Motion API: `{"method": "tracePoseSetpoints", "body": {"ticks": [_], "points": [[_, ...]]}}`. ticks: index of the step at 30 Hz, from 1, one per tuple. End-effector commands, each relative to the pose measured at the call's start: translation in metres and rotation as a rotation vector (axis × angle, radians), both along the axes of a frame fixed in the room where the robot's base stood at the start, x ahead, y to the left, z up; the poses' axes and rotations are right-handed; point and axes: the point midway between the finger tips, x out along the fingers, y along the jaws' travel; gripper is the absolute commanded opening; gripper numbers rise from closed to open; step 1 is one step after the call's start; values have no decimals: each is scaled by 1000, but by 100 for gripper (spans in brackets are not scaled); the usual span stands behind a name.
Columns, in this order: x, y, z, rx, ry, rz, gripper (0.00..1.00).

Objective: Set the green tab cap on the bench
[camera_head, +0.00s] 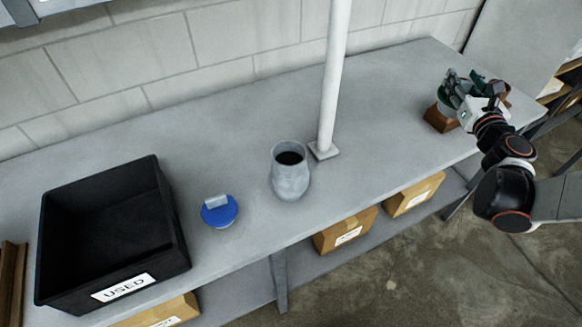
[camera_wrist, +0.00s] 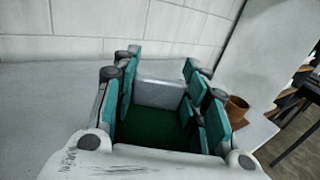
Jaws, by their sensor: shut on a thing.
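The green tab cap (camera_wrist: 155,128) is a dark green disc with a pale grey upright tab (camera_wrist: 160,93), seen between my fingers in the wrist view. My gripper (camera_head: 468,92) is shut on the tab, at the right end of the grey bench (camera_head: 385,95). In the head view the cap is mostly hidden by my gripper, and I cannot tell whether it touches anything below. A blue cap (camera_head: 220,213) with a similar grey tab lies on the bench between the black bin and a grey jar.
The black bin labelled USED (camera_head: 125,270) stands at left. The open grey jar (camera_head: 290,175) is mid-bench, near a white post (camera_head: 333,80). A brown block (camera_head: 440,119) and brown pot (camera_wrist: 237,108) are close to my gripper. Bench between post and gripper is clear.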

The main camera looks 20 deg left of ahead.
Motion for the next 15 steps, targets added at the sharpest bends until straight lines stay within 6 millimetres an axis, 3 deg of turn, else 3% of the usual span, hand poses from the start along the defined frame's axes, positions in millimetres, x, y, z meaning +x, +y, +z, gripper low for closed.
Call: {"method": "tracePoseSetpoints", "body": {"ticks": [9, 15], "points": [[-30, 74, 19, 1, 0, 352, 14], [-50, 99, 29, 1, -1, 494, 14]]}}
